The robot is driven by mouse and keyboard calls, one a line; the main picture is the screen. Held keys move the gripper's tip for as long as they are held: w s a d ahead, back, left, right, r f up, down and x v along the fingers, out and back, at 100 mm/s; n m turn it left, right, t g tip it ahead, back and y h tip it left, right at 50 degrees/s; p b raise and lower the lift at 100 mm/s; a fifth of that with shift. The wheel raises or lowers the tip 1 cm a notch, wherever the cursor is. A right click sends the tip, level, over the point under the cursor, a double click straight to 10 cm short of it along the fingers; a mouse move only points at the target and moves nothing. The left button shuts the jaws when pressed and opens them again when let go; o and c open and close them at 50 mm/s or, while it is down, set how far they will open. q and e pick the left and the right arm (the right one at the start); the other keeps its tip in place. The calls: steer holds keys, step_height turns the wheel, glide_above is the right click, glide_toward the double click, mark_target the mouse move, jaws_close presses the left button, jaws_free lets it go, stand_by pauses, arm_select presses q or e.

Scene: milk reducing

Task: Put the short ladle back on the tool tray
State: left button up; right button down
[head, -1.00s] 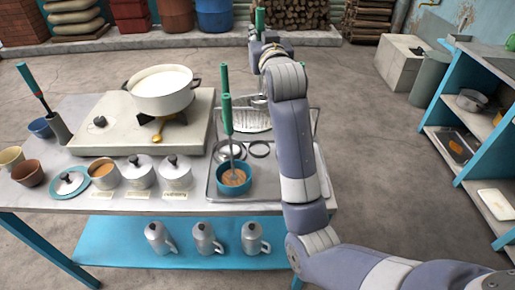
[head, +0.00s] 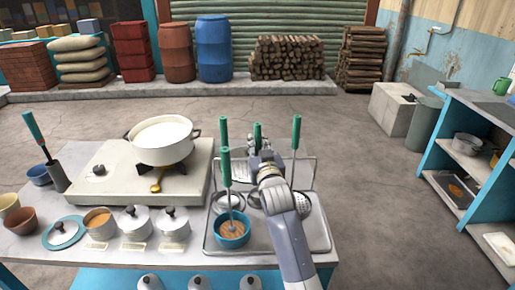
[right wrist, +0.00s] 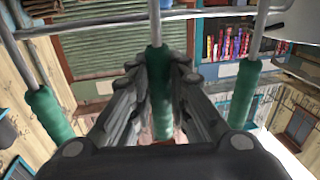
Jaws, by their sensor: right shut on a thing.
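My right gripper (head: 260,153) is over the tool tray (head: 318,232) and shut on the upright green handle of the short ladle (head: 257,132). In the right wrist view the handle (right wrist: 160,95) stands between the fingers (right wrist: 160,110). The ladle's lower end is hidden behind my arm, so I cannot tell whether it touches the tray. Another green-handled tool (head: 297,132) stands just right of the gripper, with a perforated head low on the tray. One more green handle (head: 223,133) stands to the left. My left gripper is not in view.
A teal bowl (head: 232,241) with a green-handled tool (head: 226,166) in it sits on the tray's front left. A stove with a white pot (head: 162,143) stands left of the tray. Several lidded pots line the table's front. Blue shelves (head: 450,170) stand right, across open floor.

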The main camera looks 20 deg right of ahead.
steer(key=shift+f, duration=0.55)
steer(key=c, duration=1.5)
jaws_free()
steer(key=shift+f, duration=0.15)
